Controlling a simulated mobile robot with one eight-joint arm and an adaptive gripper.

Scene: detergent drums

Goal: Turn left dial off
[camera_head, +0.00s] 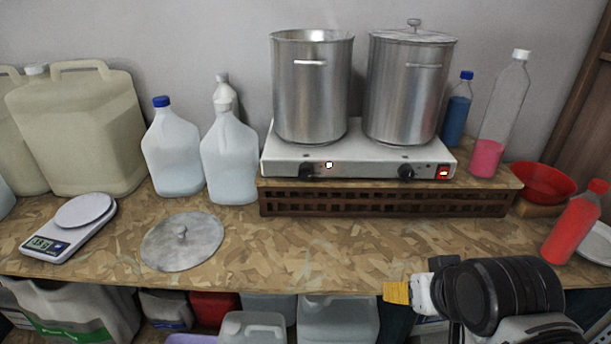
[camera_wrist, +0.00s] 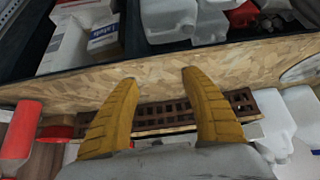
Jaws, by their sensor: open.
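The left dial (camera_head: 307,167) is a small black knob on the front face of a white two-burner hot plate (camera_head: 360,160). A small white square with a dark edge (camera_head: 329,165) sits right beside it. The right dial (camera_head: 406,172) is black, with a red lit switch (camera_head: 442,172) to its right. My gripper (camera_head: 397,292) is at the lower right, in front of the counter and well apart from the dials. In the wrist view, its two yellow fingers (camera_wrist: 158,76) are spread with nothing between them. I cannot make out the dials in the wrist view.
An open steel pot (camera_head: 311,95) and a lidded one (camera_head: 408,95) stand on the hot plate, above a slotted brown riser (camera_head: 380,204). A loose lid (camera_head: 183,241) and scale (camera_head: 70,226) lie left; a red bottle (camera_head: 575,225) stands right. The counter before the riser is clear.

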